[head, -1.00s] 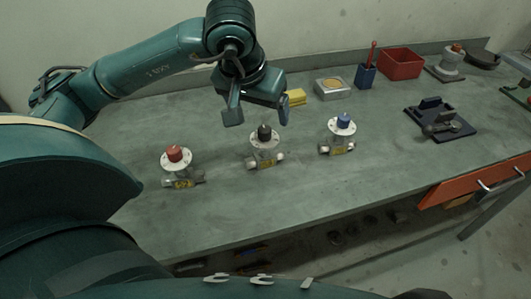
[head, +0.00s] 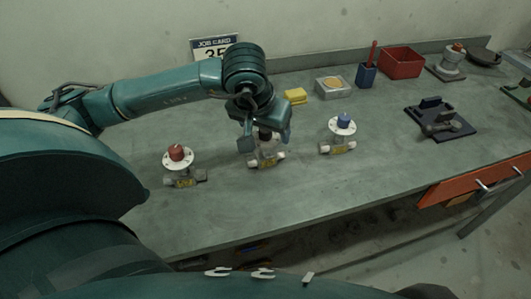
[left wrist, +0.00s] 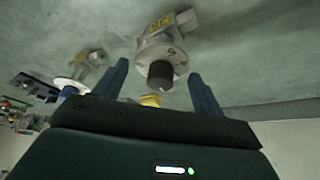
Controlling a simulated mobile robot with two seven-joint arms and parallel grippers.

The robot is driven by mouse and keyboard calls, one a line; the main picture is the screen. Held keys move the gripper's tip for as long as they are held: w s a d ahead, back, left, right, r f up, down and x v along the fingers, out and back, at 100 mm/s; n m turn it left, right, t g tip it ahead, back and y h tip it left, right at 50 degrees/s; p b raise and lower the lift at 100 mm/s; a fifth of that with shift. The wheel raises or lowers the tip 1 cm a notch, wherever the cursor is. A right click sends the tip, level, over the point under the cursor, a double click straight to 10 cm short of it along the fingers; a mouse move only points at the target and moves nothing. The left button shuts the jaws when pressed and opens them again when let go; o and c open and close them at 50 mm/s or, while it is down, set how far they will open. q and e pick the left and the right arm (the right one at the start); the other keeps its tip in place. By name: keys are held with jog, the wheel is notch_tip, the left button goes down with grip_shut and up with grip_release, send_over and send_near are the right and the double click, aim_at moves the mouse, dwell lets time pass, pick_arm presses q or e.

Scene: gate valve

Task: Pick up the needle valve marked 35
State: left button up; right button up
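Three valves with yellow tags stand in a row on the bench: one with a red knob (head: 176,153), one with a black knob (head: 265,158), and one with a blue knob (head: 343,122). In the left wrist view, the black knob (left wrist: 160,75) lies between the two open fingers (left wrist: 158,84), with a gap on both sides. My right gripper is not in view.
Yellow blocks (head: 295,96), a grey box (head: 333,87), a blue cup (head: 366,75) and a red bin (head: 402,63) stand behind. A dark fixture (head: 440,122) sits right. The bench front is clear.

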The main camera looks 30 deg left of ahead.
pick_arm(q)
jog(key=c, duration=1.5)
